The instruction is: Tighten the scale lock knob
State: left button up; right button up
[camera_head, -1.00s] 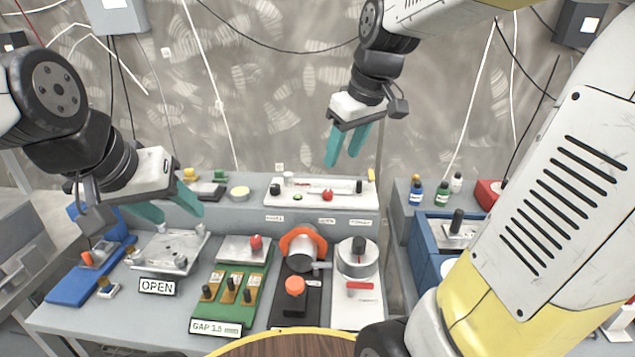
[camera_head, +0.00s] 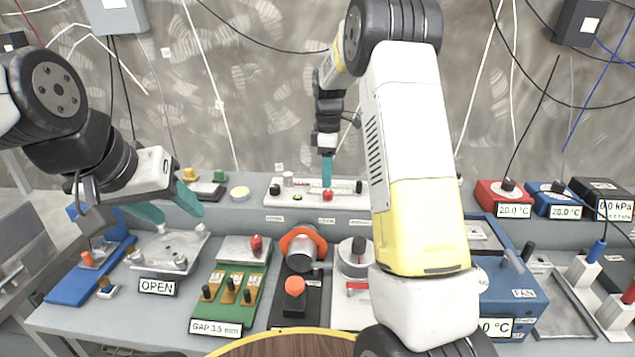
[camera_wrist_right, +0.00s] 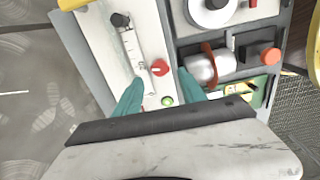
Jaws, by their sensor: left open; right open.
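A white panel (camera_head: 290,193) on the rear shelf carries a slim scale, a red knob (camera_head: 328,196), a green button and black knobs. In the right wrist view the red knob (camera_wrist_right: 160,67) sits beside the clear scale tube (camera_wrist_right: 131,50), just ahead of the fingertips and between their lines. My right gripper (camera_head: 327,178) points down over the panel, its teal fingers apart; it also shows in the right wrist view (camera_wrist_right: 163,86). Nothing is between the fingers. Whether they touch the panel is unclear. My left gripper (camera_head: 168,207) is open and empty above the metal plate at left.
A green gap block (camera_head: 228,295), an orange-collared cylinder (camera_head: 300,250) and a round dial device (camera_head: 355,258) stand on the bench below the shelf. My right arm hides part of the bench's right side. Red (camera_head: 502,195) and blue (camera_head: 553,198) boxes stand at right.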

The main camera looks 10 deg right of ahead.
aim_at(327, 192)
notch_tip(327, 192, down, 5)
jog(key=shift+f, duration=0.1)
dwell(0.3)
grip_shut()
